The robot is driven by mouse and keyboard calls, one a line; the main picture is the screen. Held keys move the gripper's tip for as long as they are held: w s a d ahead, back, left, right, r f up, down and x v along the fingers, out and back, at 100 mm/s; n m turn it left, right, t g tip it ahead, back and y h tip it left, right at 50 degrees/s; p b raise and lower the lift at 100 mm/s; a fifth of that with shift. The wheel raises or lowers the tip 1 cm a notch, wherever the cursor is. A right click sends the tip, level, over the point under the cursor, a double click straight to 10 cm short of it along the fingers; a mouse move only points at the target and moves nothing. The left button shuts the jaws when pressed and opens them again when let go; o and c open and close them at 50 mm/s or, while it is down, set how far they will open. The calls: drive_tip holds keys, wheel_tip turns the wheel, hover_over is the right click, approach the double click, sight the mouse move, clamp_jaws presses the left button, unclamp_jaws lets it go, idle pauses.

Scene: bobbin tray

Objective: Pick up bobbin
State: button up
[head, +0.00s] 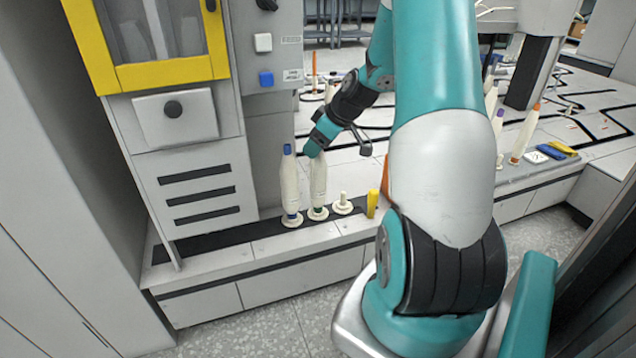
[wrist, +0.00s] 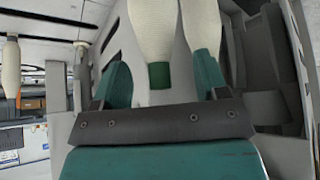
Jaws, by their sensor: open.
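In the head view, a cream bobbin with green ends (head: 318,182) stands upright on a round base on the white ledge. A similar bobbin with blue ends (head: 290,185) stands just left of it. My gripper (head: 313,146) is at the top of the green-ended bobbin. In the wrist view, the green tip of this bobbin (wrist: 159,75) lies between the two teal fingers of my open gripper (wrist: 162,82), with a gap on each side. The second bobbin (wrist: 202,25) shows to the right; its tip is hidden behind the right finger.
A short empty peg (head: 343,203) and a yellow post (head: 372,204) stand right of the bobbins. A grey cabinet with a yellow frame (head: 165,72) rises close on the left. More bobbins with orange tips (head: 526,134) stand at the far right.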

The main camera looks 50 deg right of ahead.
drive_tip(key=shift+x, duration=1.05)
drive_tip(key=shift+r, duration=0.1)
clamp_jaws()
